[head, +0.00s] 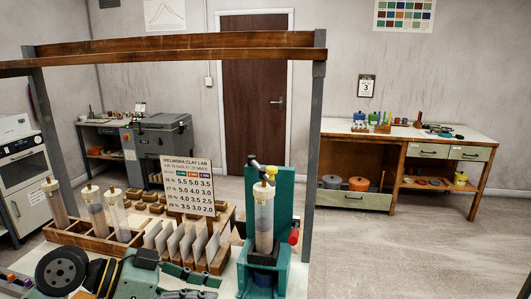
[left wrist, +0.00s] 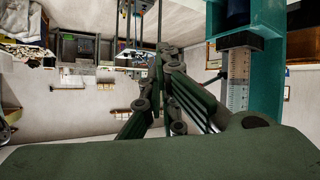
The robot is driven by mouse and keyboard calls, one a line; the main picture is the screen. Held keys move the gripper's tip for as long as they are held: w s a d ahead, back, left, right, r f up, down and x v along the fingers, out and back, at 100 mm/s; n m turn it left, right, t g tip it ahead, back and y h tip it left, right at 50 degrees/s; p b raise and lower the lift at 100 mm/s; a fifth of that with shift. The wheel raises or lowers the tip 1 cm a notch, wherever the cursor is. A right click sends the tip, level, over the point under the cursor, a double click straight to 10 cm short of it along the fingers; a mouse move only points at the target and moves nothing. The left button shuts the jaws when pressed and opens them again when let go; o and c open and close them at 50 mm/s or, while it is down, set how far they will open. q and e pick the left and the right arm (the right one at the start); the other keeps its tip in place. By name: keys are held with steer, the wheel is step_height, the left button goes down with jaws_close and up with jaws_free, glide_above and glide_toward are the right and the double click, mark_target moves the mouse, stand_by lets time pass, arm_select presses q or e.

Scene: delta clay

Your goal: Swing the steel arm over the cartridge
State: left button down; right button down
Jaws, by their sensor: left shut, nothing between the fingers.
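The teal press (head: 284,210) stands on the bench at the front right of the rack. A clear cartridge (head: 264,218) stands upright in it, in front of the back plate. It also shows in the left wrist view (left wrist: 238,78) with its scale marks. A small arm with a black knob (head: 253,161) is at the press top, near the cartridge's yellow top; how far it lies over the cartridge is unclear. My left gripper (head: 212,280) is low, left of the press. Its green fingers (left wrist: 168,58) are shut and empty, apart from the cartridge. My right gripper is out of view.
A wooden tray (head: 88,240) with several tubes stands left. A sign (head: 188,171) and a wooden slotted rack (head: 217,262) stand behind my left gripper. A wooden beam on posts (head: 313,130) spans above. Open floor lies right of the press.

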arm_select(q)
steer(key=s+f+n+y, duration=0.2)
steer(key=s+f+y, duration=0.15)
steer(key=f, duration=0.55)
steer(key=s+f+n+y, duration=0.2)
steer(key=s+f+n, duration=0.15)
steer(key=f, duration=0.65)
steer(key=s+a+f+n+y, duration=0.3)
steer(key=s+a+f, duration=0.1)
steer(key=s, duration=0.3)
steer(key=s+a+f+n+y, duration=0.2)
steer(key=s+a+f+y, duration=0.15)
steer(key=s, duration=0.35)
step_height(320, 180, down, 25)
steer(key=s+a+g, duration=0.1)
steer(key=s, duration=0.1)
steer(key=s+a+f+g, duration=0.1)
steer(key=s+a+f, duration=0.2)
steer(key=s+f, duration=1.4)
steer(key=shift+s+f+g, duration=0.15)
steer(key=shift+f+g, duration=0.15)
steer(key=shift+f, duration=0.15)
